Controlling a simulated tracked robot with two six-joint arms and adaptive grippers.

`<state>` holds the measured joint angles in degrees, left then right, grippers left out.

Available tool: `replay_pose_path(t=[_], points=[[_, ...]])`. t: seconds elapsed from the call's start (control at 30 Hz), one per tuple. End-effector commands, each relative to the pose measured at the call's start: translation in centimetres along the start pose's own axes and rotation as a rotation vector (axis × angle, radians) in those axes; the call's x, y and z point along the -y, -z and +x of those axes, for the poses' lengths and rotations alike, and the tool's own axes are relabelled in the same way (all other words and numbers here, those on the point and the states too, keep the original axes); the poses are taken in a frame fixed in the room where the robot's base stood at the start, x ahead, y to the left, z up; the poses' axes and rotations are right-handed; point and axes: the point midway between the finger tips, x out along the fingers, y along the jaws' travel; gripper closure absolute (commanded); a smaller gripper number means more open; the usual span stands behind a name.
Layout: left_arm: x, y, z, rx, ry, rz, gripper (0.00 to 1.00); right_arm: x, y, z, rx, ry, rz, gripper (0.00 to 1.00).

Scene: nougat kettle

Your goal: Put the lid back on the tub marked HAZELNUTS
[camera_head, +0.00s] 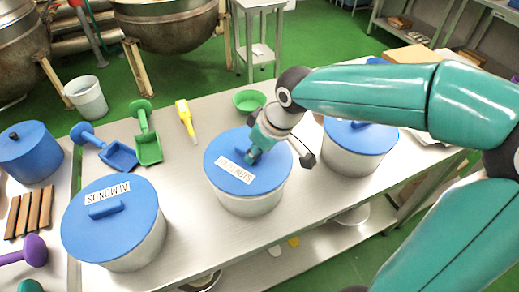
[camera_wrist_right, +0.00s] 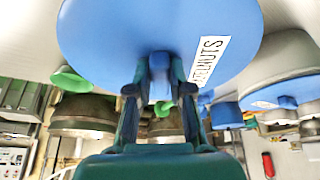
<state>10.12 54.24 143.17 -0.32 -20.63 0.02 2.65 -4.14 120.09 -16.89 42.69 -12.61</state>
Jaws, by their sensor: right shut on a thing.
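The round blue lid (camera_head: 222,150) with a white label ending in "NUTS" is over the pale tub (camera_head: 250,205) in the middle of the table. It covers the tub's mouth; I cannot tell whether it is fully seated or slightly above the rim. My right gripper (camera_head: 254,154) is shut on the lid's raised blue handle and hides part of the label. In the right wrist view my gripper (camera_wrist_right: 160,95) has a finger on each side of the handle (camera_wrist_right: 160,68), with the lid (camera_wrist_right: 110,35) beyond. My left gripper is out of view.
A lidded ALMONDS tub (camera_head: 120,245) stands at left, another blue-lidded tub (camera_head: 350,160) at right, partly behind my arm. A green bowl (camera_head: 249,100), yellow tool (camera_head: 186,118), green scoop (camera_head: 147,147) and blue scoop (camera_head: 118,156) lie behind. Bare tabletop (camera_head: 185,190) separates the tubs.

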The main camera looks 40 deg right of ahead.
Motion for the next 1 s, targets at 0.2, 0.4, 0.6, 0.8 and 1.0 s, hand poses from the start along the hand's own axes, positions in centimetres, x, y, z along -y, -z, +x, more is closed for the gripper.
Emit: replay_pose_path(t=[0.2, 0.4, 0.6, 0.8, 1.0], points=[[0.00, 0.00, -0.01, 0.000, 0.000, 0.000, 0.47, -0.01, 0.02, -0.03, -0.001, 0.000, 0.000, 1.00], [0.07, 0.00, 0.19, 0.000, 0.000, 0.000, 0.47, -0.01, -0.06, 0.14, -0.001, 0.000, 0.000, 1.00], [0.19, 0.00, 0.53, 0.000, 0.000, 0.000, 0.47, -0.01, -0.17, 0.43, -0.001, 0.000, 0.000, 1.00], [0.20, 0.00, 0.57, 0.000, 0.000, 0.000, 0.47, -0.01, -0.17, 0.44, -0.001, 0.000, 0.000, 1.00], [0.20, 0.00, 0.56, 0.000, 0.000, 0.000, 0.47, -0.01, -0.17, 0.44, -0.001, 0.000, 0.000, 1.00]])
